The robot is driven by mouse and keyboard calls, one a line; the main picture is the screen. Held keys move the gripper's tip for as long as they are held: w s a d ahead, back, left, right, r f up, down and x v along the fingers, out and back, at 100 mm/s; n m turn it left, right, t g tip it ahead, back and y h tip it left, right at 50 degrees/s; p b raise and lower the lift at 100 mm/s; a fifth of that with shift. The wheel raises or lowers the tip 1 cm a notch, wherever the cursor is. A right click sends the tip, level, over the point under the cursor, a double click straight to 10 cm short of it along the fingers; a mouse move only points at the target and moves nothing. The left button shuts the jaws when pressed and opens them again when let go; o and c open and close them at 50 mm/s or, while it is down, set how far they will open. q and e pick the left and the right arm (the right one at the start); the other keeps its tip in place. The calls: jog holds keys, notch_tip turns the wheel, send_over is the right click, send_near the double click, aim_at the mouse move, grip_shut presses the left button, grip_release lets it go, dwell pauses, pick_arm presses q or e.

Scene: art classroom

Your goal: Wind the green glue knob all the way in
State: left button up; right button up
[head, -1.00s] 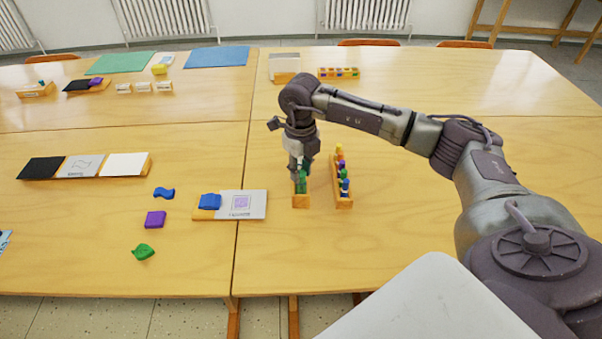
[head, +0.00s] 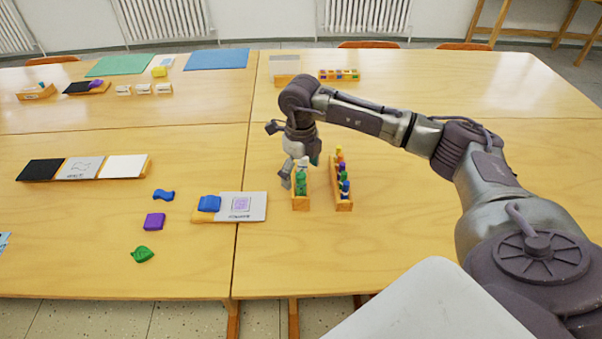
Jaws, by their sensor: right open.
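A narrow wooden holder (head: 301,206) stands on the front right table, with green pieces (head: 301,184) in it and a white part at its far end. The green glue knob cannot be told apart from these pieces at this size. My right gripper (head: 287,178) is open at the holder's left side, its fingers pointing down. Its wrist hides part of the area behind the holder. I cannot tell whether a finger touches the holder. My left gripper is not in view.
A second wooden holder (head: 343,204) with several coloured pieces stands just to the right. A board with a blue block (head: 209,203) lies to the left. Loose blue, purple and green shapes (head: 143,253) lie further left.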

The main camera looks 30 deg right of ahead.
dwell(0.3)
jog(key=shift+r+p, duration=2.05)
jog(key=shift+r, duration=1)
jog(key=shift+s+f, duration=0.1)
jog(key=shift+f, duration=0.05)
